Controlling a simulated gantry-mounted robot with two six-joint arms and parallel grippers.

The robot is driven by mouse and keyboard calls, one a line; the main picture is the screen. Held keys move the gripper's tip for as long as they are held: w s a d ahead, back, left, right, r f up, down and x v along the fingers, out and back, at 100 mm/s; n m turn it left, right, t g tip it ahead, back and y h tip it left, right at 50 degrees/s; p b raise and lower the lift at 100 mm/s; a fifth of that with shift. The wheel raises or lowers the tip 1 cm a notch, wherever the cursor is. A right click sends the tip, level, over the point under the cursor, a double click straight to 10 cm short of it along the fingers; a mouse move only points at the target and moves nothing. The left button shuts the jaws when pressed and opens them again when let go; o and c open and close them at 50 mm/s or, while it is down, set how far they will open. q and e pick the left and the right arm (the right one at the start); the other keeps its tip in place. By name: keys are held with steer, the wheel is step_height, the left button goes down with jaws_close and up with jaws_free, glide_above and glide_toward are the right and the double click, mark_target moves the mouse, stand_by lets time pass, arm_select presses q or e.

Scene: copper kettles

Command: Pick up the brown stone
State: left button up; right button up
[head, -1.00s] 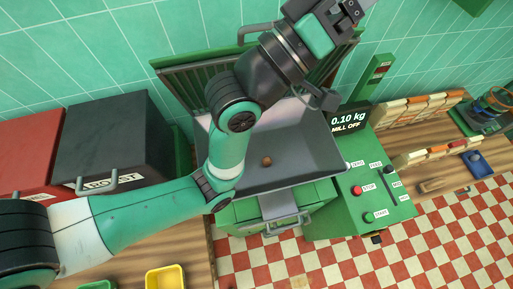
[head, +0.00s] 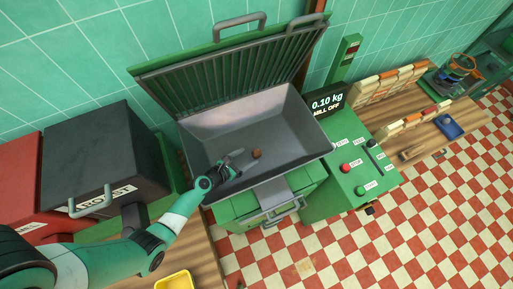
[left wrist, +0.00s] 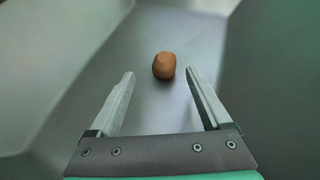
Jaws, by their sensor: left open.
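The brown stone (head: 256,154) is small and rounded and lies on the floor of the grey metal hopper (head: 215,128). My left gripper (head: 238,163) is down inside the hopper, just left of the stone in the head view. In the left wrist view the stone (left wrist: 164,66) sits ahead of the two fingertips (left wrist: 160,78), roughly centred between them and apart from both. The jaws are open and empty. My right gripper is in neither view.
The hopper's ribbed green lid (head: 235,62) stands open behind it. A green control panel (head: 350,165) with buttons and a display (head: 326,103) reading 0.10 kg, MILL OFF, stands to the right. Black (head: 103,158) and red (head: 30,180) boxes stand left. A yellow tray (head: 174,281) sits in front.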

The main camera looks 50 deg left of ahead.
mark_target(259, 151)
arm_select(q)
steer(key=shift+b+x, duration=0.5)
steer(key=shift+x, duration=0.4)
steer(key=shift+w, duration=0.4)
steer(key=shift+w+d+f+b, duration=0.1)
steer(key=shift+w+f+b, duration=0.15)
steer(key=shift+f+b, duration=0.05)
steer(key=b+x, duration=0.1)
steer(key=x, duration=0.1)
steer(key=b+x, duration=0.1)
steer(key=x, duration=0.1)
steer(key=shift+w+d+b, duration=0.1)
steer(key=shift+d+b, duration=0.1)
steer(key=shift+b, duration=0.1)
steer(key=shift+w, duration=0.2)
jaws_close()
